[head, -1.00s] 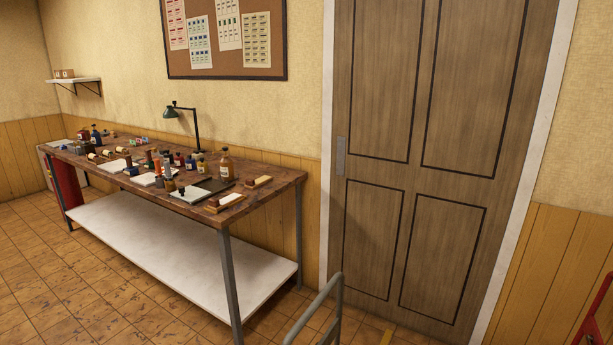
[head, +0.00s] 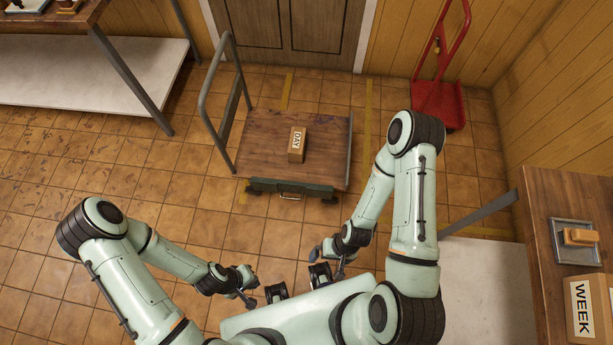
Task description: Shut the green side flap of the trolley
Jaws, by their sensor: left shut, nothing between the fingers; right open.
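The trolley (head: 255,150) stands on the tiled floor ahead of me, with a brown wooden deck and a grey tube handle at its left end. Its dark green side flap (head: 268,187) runs along the deck's near edge, with a small pale pull at its middle. The flap's exact angle is hard to tell from above. My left gripper (head: 249,298) is shut and empty, near my body and well short of the flap. My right gripper (head: 341,272) is open and empty, also near my body and apart from the trolley.
A red hand truck (head: 438,100) stands at the back right. A workbench (head: 545,215) on the right holds a tray and a WEEK box (head: 590,305). Another bench is at upper left. The floor left of the trolley is clear.

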